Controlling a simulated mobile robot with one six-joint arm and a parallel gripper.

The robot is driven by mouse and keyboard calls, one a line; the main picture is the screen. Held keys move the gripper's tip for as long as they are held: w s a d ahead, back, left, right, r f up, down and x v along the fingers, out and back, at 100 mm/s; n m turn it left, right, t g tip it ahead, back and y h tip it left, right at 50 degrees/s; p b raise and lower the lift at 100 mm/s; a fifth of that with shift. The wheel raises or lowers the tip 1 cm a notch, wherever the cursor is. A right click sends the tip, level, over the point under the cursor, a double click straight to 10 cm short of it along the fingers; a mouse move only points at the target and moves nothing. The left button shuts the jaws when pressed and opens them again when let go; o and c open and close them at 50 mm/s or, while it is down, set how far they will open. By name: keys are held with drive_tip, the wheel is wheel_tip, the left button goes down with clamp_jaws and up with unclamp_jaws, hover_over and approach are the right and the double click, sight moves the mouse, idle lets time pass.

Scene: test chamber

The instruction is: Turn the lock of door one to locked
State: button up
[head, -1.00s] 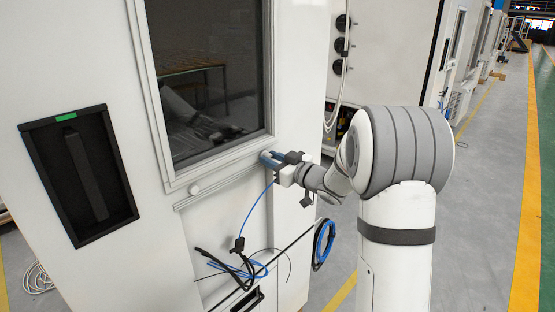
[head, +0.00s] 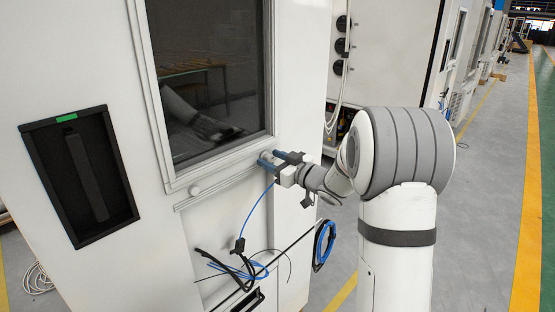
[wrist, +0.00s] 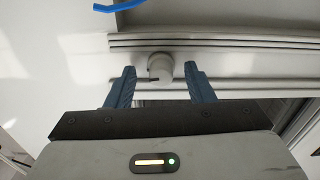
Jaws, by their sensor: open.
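A small round white lock knob (wrist: 160,67) sits on the pale rail under the door window in the wrist view, with a thin dark mark at its lower left. My gripper (wrist: 160,73) is open, its two blue fingers on either side of the knob with gaps. The head view shows my gripper (head: 267,160) at the window's lower right corner on the white door (head: 235,198); there I cannot make out this knob. Whether the knob stands at locked or unlocked cannot be told.
Another round white knob (head: 194,190) is under the window's lower left. A black recessed handle (head: 80,175) with a green label is at far left. Blue and black cables (head: 240,262) hang below my gripper. The grey aisle floor (head: 485,200) is clear at right.

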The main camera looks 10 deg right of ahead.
drive_tip(key=b+v, duration=0.2)
drive_tip(key=v, duration=0.5)
drive_tip(key=shift+s+d, duration=0.2)
drive_tip(key=shift+s, duration=0.15)
